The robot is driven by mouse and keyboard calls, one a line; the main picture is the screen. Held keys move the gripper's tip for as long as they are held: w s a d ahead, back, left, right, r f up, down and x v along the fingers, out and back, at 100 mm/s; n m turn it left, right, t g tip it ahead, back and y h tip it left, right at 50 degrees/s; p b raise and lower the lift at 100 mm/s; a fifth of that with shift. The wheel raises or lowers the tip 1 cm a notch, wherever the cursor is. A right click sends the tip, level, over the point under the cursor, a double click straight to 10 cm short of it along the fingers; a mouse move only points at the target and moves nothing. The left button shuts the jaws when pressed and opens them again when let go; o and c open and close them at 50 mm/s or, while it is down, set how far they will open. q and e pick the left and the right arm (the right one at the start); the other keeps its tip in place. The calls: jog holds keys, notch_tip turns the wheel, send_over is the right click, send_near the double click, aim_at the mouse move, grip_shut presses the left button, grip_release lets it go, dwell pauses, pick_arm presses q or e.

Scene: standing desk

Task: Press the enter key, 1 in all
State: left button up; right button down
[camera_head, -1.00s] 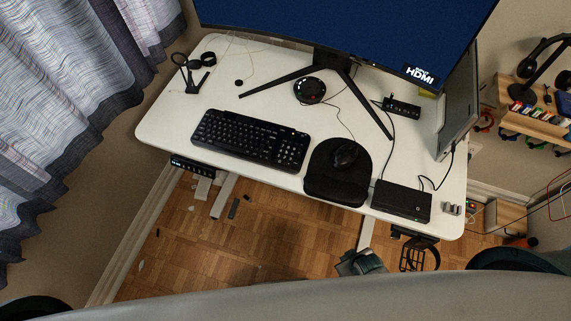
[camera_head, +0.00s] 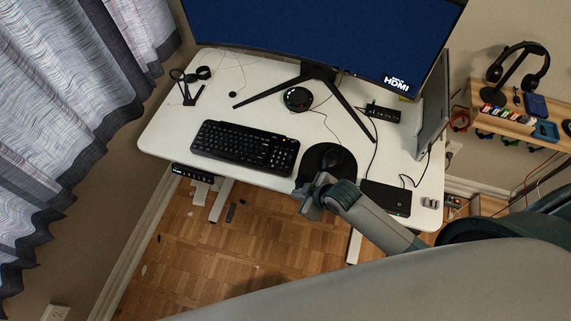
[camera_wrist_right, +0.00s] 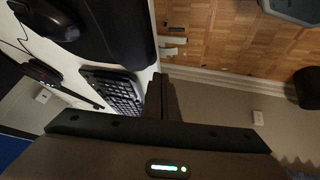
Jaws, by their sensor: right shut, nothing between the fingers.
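The black keyboard (camera_head: 243,148) lies on the white desk (camera_head: 165,135), left of the mouse pad. The enter key is too small to pick out. My left gripper is not in view.
A black mouse pad (camera_head: 317,156) with a mouse (camera_head: 333,158) lies beside the keyboard, partly hidden by my right arm. A black box (camera_head: 386,198) stands at the front right. Monitor legs (camera_head: 265,92) stand behind the keyboard.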

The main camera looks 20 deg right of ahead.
jog(key=w+r+n+t+y+p, duration=0.1)
jog(key=w+r+n+y+p, duration=0.1)
jog(key=w+r+n, duration=0.5)
jog(key=w+d+r, duration=0.1)
jog(key=w+r, duration=0.2)
jog(key=shift+w+r, duration=0.2)
jog(key=shift+w, duration=0.2)
jog(key=shift+f, duration=0.1)
jog(key=b, duration=0.5)
send_over(287, 168)
jog(key=d, duration=0.1)
jog(key=f, duration=0.6)
jog(key=shift+s+f, duration=0.3)
jog(key=shift+s, duration=0.1)
jog(key=shift+f+b, duration=0.45)
jog(key=shift+f, duration=0.55)
